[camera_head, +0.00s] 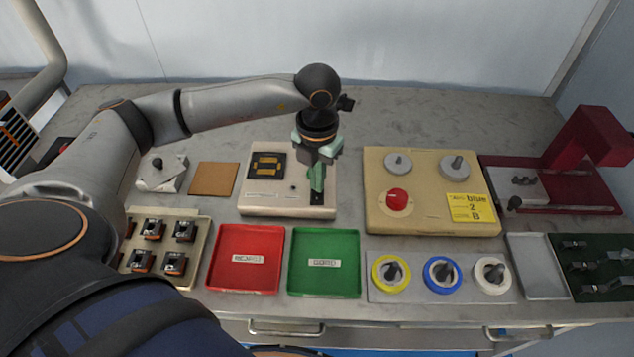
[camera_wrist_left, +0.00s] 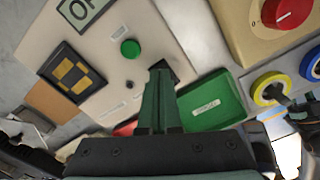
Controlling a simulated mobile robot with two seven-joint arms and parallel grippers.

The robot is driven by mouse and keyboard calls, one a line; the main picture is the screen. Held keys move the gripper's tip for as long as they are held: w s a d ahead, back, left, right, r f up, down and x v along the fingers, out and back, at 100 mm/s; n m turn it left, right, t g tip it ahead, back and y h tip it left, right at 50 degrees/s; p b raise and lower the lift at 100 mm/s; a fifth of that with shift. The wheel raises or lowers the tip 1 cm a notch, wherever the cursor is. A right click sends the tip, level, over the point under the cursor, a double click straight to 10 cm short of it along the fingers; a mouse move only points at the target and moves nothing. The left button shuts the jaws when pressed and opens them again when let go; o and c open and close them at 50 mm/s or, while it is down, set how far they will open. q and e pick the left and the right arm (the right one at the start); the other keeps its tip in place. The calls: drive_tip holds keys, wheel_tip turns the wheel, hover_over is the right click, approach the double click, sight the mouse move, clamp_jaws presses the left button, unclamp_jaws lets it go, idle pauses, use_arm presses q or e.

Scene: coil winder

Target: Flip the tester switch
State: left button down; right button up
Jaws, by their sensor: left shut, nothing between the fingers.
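The tester is a pale box (camera_head: 262,200) at the back middle of the table, and it fills much of the left wrist view (camera_wrist_left: 110,85). On it are a black square fixture with yellow contacts (camera_wrist_left: 70,72), a green round button or lamp (camera_wrist_left: 130,48) and a display (camera_wrist_left: 86,10) with partly cut-off letters. My left gripper (camera_head: 317,188) points down over the tester's right part. Its green fingers (camera_wrist_left: 160,72) are shut and empty. Their tips are at a small black part (camera_wrist_left: 181,66), possibly the switch, mostly hidden behind them; I cannot tell whether they touch it.
A red tray (camera_head: 245,285) and a green tray (camera_head: 325,286) lie in front of the tester. A beige box with a red knob (camera_head: 397,200) stands to the right. A brown pad (camera_head: 213,179) lies to the left. Yellow, blue and white spools (camera_head: 442,274) sit front right.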

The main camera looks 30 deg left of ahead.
use_arm(q)
wheel_tip(320, 180, up, 7)
drive_tip(key=p, duration=0.4)
drive_tip(key=shift+f, duration=0.2)
idle(0.5)
